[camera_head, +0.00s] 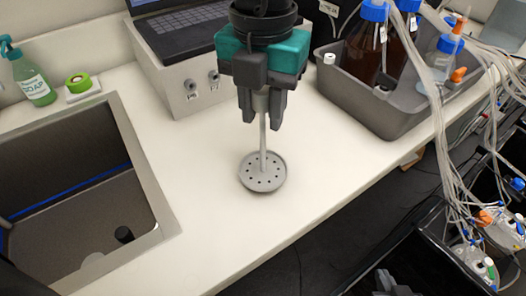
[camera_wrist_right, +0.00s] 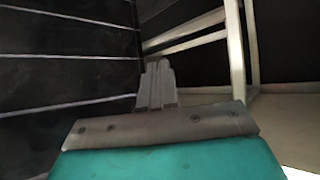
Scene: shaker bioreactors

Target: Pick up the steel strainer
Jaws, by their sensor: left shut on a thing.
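The steel strainer (camera_head: 263,176) is a round grey disc with small holes and a thin upright stem. It stands over the white counter between the sink and the grey tub; I cannot tell whether the disc touches the counter. My left gripper (camera_head: 262,112), with its teal body, points down above the disc and is shut on the top of the strainer's stem. The fingers hide the stem's upper end. My right gripper (camera_wrist_right: 157,75) has its fingers together with nothing between them, low and away from the counter.
A laptop (camera_head: 183,30) sits on a white box at the back. A grey tub (camera_head: 400,118) with bottles stands right. Tubes hang at far right.

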